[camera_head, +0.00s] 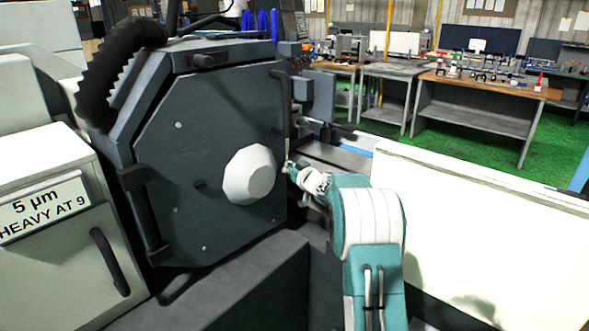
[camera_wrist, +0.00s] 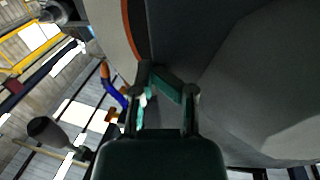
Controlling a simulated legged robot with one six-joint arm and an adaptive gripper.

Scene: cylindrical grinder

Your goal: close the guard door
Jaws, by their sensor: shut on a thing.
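The guard door (camera_head: 205,145) is a large dark octagonal plate with a pale faceted hub (camera_head: 250,174) on its face. A black upright bar handle (camera_head: 281,100) is at its right edge. My gripper (camera_head: 289,168) is at the door's right edge, below that handle. In the wrist view my gripper (camera_wrist: 167,84) is shut at a dark edge, with a broad dark grey surface (camera_wrist: 225,60) to the right. The exact contact is small and shadowed. A pale curved part with an orange rim (camera_wrist: 127,30) shows left of that edge. How far the door stands open is unclear.
A pale machine cover (camera_head: 480,225) is to the right of my arm. A grey cabinet (camera_head: 60,230) with a black handle is at the left. Workbenches (camera_head: 480,90) stand at the back on green floor.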

